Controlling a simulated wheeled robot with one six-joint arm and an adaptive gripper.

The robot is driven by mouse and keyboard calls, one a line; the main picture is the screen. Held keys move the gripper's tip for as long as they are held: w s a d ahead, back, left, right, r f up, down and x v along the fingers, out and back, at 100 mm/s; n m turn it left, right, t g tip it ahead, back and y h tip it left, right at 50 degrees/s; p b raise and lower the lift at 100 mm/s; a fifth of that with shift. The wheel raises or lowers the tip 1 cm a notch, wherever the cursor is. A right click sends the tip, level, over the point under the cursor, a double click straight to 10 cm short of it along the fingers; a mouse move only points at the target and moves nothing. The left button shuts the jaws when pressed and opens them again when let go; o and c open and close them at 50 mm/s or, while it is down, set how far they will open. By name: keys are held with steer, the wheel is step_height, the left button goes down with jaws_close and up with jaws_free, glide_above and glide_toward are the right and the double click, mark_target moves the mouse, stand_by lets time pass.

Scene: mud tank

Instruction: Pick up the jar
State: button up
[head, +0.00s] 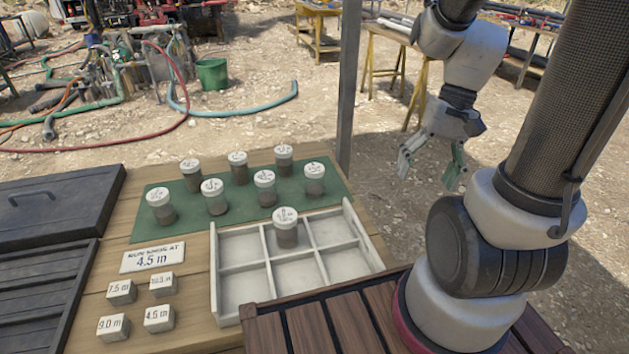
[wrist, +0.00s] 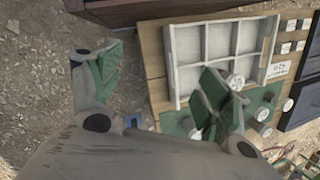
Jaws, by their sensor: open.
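Several sample jars with white lettered lids and grey-brown contents stand upright on a green mat (head: 140,232) in the head view, one of them at its front left (head: 160,207). Another jar (head: 286,230) stands in the back middle compartment of a pale six-compartment tray (head: 228,313). A white lid (wrist: 235,81) shows beside my right finger in the wrist view, by the tray's edge. Other lids show beyond it, some partly hidden by the finger. My gripper (head: 432,166) is open and empty, right of the table and apart from every jar.
A sign (head: 152,258) reading 4.5 m and several labelled blocks (head: 121,291) lie left of the tray. Dark cases (head: 55,205) lie at the far left. A grey post (head: 348,85) rises behind the table, between the jars and my gripper in the head view.

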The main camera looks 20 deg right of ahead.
steer(key=w+a+f+m+y, duration=0.2)
steer(key=a+f+m+y, duration=0.3)
steer(key=a+f, duration=0.15)
steer(key=m+t+y, duration=0.2)
steer(key=m+t, duration=0.9)
steer(key=m, duration=0.6)
glide_toward(317, 168)
steer(key=shift+w+a+f, duration=0.3)
steer(key=shift+a+f, duration=0.1)
steer(key=shift+a, duration=0.2)
steer(key=shift+w+a+f, duration=0.35)
steer(key=shift+a, duration=0.3)
steer(key=x, duration=0.8)
steer(key=shift+w+d, duration=0.2)
steer(key=shift+r, duration=0.1)
steer(key=c, duration=1.2)
steer(key=shift+c, duration=0.7)
steer(key=shift+r, duration=0.15)
